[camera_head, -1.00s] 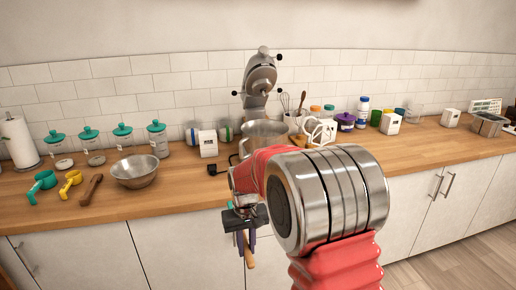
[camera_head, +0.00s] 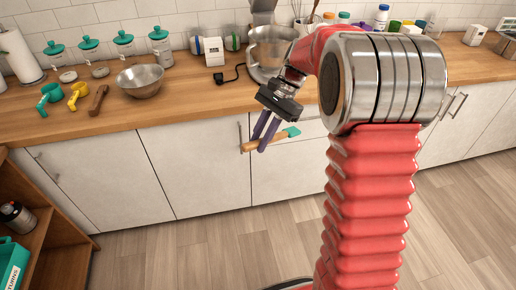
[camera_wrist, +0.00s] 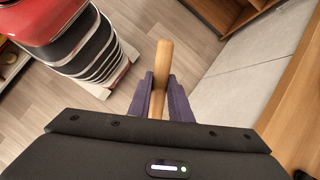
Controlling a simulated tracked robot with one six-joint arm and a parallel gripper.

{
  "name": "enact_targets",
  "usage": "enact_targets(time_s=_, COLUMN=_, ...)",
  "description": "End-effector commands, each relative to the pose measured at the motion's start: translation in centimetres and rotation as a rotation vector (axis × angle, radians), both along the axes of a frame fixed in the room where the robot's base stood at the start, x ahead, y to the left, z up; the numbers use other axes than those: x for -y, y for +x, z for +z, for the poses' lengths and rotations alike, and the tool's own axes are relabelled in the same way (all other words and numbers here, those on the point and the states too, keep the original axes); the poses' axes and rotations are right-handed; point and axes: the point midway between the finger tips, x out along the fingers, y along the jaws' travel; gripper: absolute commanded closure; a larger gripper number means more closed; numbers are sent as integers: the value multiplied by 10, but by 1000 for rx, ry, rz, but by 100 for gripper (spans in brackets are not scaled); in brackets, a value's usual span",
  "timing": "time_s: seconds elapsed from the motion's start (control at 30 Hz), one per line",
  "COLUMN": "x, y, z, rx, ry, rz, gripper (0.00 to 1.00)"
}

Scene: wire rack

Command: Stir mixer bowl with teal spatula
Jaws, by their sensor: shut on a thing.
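My gripper (camera_head: 265,139) is shut on the wooden handle of the teal spatula (camera_head: 292,131), in front of the cabinet doors and below the counter's front edge. The spatula lies roughly level, its teal head to the right and its handle end to the left. In the wrist view my purple fingers (camera_wrist: 160,97) clasp the wooden handle (camera_wrist: 163,58), and the teal head is out of sight. The metal mixer bowl (camera_head: 270,47) stands on the counter above and behind my gripper, partly hidden by my arm. The bowl's inside is not clearly visible.
The wooden counter (camera_head: 190,110) holds a small metal bowl (camera_head: 141,82), a wooden-handled tool (camera_head: 98,99), measuring cups and teal-lidded jars left of the mixer. A black plug and cord (camera_head: 228,76) lie beside the mixer bowl. The floor (camera_head: 230,240) before the cabinets is clear.

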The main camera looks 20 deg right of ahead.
Motion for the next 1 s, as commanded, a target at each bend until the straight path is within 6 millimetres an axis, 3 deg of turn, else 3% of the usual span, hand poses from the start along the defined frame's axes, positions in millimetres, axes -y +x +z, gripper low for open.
enact_targets(time_s=0.2, x=12, y=2, z=37, rx=-46, ry=231, rz=-301, gripper=100)
enact_targets(time_s=0.57, x=35, y=9, z=98, rx=2, ry=611, rz=-683, gripper=100)
enact_targets(time_s=1.0, x=91, y=10, z=187, rx=233, ry=1037, rz=-1035, gripper=100)
